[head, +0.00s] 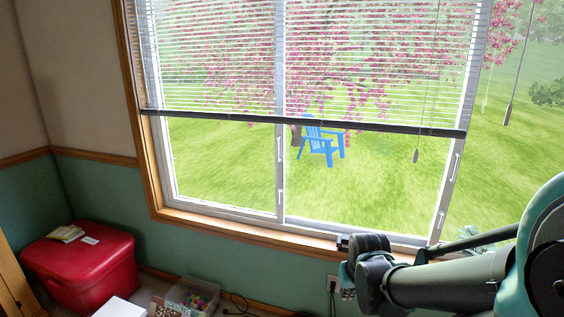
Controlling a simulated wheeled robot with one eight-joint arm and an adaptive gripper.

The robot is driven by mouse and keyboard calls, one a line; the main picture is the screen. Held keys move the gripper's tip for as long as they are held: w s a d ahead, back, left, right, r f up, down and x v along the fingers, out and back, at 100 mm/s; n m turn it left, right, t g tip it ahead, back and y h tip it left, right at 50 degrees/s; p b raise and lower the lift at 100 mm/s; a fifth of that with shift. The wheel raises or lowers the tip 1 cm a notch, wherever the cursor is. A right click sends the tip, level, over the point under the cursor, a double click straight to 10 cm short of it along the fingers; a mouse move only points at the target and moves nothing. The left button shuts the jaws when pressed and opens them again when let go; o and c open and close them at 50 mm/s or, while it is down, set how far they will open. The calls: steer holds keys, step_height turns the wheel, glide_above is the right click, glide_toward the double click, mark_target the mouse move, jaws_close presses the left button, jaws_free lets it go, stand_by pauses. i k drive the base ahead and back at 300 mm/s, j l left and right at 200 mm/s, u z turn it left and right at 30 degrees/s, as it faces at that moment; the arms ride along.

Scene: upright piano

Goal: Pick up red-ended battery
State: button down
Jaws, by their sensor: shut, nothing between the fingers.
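I see no red-ended battery in the head view. My arm comes in from the right edge and reaches across the lower right, in front of the window sill. Its dark joint and a little teal casing show, but I cannot make out any gripper fingers.
A red lidded box (84,268) stands in the left corner with a yellowish item (66,234) and a white card (90,240) on it. A clear bin (192,297) of colourful pieces and a white flat item (119,307) are at the bottom. A window (220,168) fills the middle.

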mark_target(343, 241)
steer(key=z, duration=0.4)
steer(key=u, duration=0.35)
steer(key=i+l+u, duration=0.1)
steer(key=u, duration=0.3)
steer(key=l+u, duration=0.2)
steer(key=u, duration=0.15)
steer(key=i+l+u, duration=0.1)
steer(key=u, duration=0.3)
steer(key=l+u, duration=0.35)
steer(key=l, duration=0.7)
